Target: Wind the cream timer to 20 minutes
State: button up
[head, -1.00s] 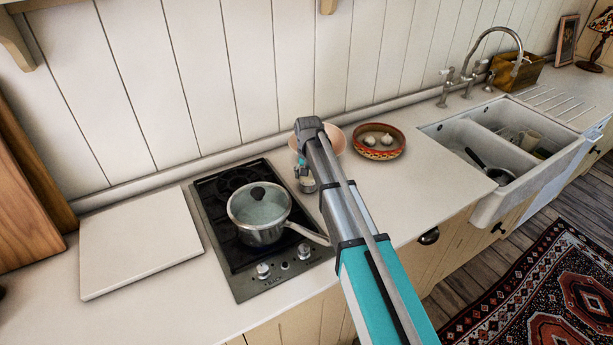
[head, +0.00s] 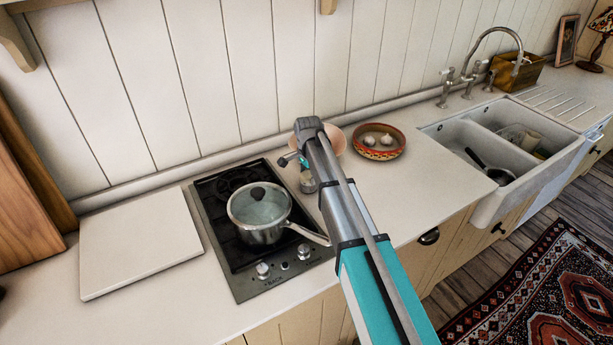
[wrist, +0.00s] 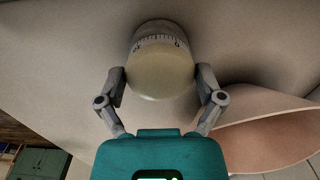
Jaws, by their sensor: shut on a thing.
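The cream timer (wrist: 160,76) is in the middle of the wrist view, a round body with a band of dark scale marks near its far edge. The marks are too small to read, so I cannot tell the setting. My gripper (wrist: 163,80) has one finger on each side of the timer and is shut on its cream front part. In the head view my gripper (head: 307,182) is low over the counter, just right of the hob; my arm and gripper mostly hide the timer there.
A pinkish bowl (wrist: 265,135) stands close to my gripper, partly behind my arm in the head view. A lidded pot (head: 258,213) sits on the hob (head: 222,255), its handle pointing towards my arm. A patterned dish (head: 379,152) with garlic stands to the right, before the sink (head: 480,200).

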jog(key=shift+m, duration=1.3)
jog(key=o, duration=0.9)
jog(key=shift+c, duration=0.2)
jog(key=shift+r, duration=0.15)
